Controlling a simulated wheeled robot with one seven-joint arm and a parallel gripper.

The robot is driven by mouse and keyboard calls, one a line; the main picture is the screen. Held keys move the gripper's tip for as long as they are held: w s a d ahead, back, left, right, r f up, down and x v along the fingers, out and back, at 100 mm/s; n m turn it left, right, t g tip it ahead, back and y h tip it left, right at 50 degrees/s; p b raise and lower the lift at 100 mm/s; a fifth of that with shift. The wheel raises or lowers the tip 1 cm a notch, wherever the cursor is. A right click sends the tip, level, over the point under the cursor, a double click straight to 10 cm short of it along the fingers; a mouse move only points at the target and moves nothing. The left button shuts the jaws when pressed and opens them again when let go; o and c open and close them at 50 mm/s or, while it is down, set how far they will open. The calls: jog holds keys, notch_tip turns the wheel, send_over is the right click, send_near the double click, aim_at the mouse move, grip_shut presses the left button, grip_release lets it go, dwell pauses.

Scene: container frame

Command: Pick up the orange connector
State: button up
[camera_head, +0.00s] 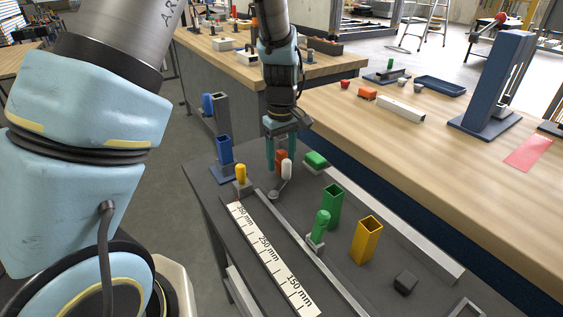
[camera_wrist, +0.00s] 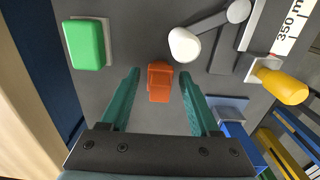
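The orange connector (camera_wrist: 160,82) is a small block, upright between the two teal fingers of my gripper (camera_wrist: 160,100) in the wrist view. A gap shows on each side of it, so the fingers are open and do not touch it. In the head view the connector (camera_head: 281,160) shows between the fingertips of my gripper (camera_head: 281,160), partly hidden by them. A white rounded knob (camera_wrist: 184,45) on a grey lever stands close beside the connector.
A green block (camera_wrist: 87,44) lies on the other side of the connector. A yellow peg (camera_head: 241,174) and a blue container (camera_head: 224,150) stand to the left. Green (camera_head: 332,205) and yellow (camera_head: 367,238) square containers stand nearer the front. A ruler strip (camera_head: 272,258) lies along the dark table.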

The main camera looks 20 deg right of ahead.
grip_shut()
jog(key=shift+r, duration=0.1)
dwell(0.4)
